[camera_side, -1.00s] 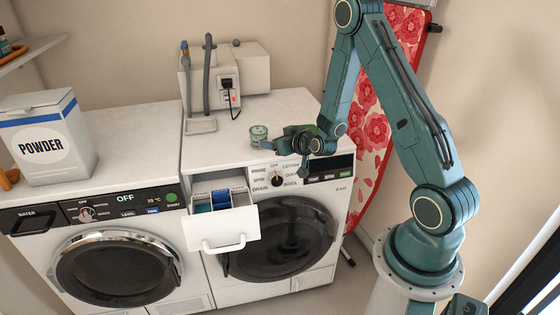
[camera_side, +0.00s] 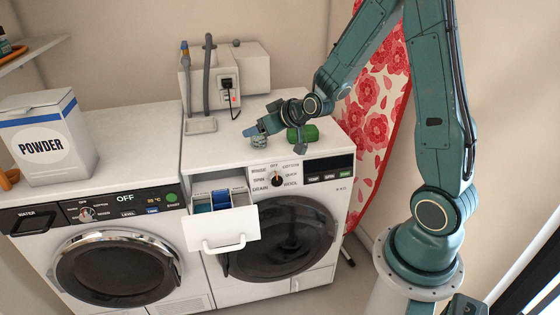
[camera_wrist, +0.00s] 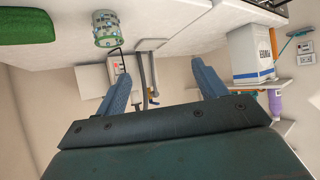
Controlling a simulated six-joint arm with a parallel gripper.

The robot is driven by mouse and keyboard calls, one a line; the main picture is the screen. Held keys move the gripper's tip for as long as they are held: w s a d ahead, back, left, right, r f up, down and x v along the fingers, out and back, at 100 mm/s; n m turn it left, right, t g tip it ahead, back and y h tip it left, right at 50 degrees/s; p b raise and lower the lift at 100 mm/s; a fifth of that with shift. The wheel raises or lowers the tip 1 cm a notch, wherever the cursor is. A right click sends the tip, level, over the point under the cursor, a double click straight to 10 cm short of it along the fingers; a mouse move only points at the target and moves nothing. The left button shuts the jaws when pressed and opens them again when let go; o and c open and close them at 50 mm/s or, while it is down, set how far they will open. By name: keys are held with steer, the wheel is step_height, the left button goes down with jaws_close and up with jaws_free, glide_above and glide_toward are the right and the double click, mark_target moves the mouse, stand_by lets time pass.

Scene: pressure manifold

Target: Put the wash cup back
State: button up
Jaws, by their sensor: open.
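The wash cup (camera_side: 259,143) is a small clear cup with greenish marks. It stands on top of the right washer, near the front edge, partly hidden by my gripper. In the wrist view the cup (camera_wrist: 105,28) shows at the upper left, outside the space between the fingers. My gripper (camera_side: 251,131) is just above or beside the cup in the side view; I cannot tell if they touch. Its two blue fingers (camera_wrist: 160,62) are apart with nothing between them. The right washer's drawer (camera_side: 222,222) is pulled out and shows blue compartments.
A green block (camera_side: 303,133) lies on the washer top right of the cup, under my wrist. A grey dispenser with a hose (camera_side: 225,82) stands behind. The powder box (camera_side: 45,138) is on the left machine.

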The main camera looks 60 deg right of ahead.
steer(key=s+a+r+n+g+y, duration=0.2)
steer(key=s+a+r+g, duration=0.1)
steer(key=s+a+r, duration=0.7)
steer(key=s+a+r+g, duration=0.1)
steer(key=s, duration=0.7)
steer(key=s+a+r+g, duration=0.1)
steer(key=s, duration=0.8)
steer(key=shift+a+r+g, duration=0.25)
steer(key=shift+a+g, duration=0.05)
steer(key=shift+a, duration=0.05)
